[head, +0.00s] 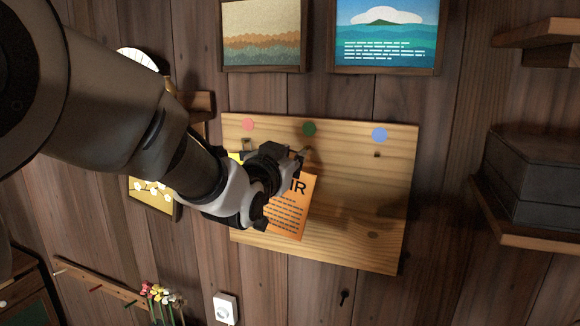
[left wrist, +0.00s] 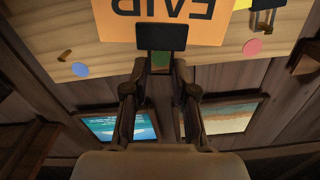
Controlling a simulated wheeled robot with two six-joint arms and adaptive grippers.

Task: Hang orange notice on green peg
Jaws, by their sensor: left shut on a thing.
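The orange notice (head: 289,212) with dark print is held by my left gripper (head: 287,158) at its top edge, in front of the wooden board (head: 360,210). It hangs slightly tilted below the green dot (head: 309,129). In the left wrist view the orange notice (left wrist: 180,22) appears upside down, with a black piece at its edge by my fingers (left wrist: 160,66); the green dot (left wrist: 160,63) shows between them. The peg under the green dot is largely hidden by the gripper, and I cannot tell whether the notice touches it. My right gripper is out of view.
A yellow sheet (left wrist: 243,4) with a black clip (left wrist: 265,14) hangs by the pink dot (head: 248,124). The peg (head: 376,154) below the blue dot (head: 379,135) is bare. Two pictures hang above; a shelf with dark boxes (head: 530,175) is at right.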

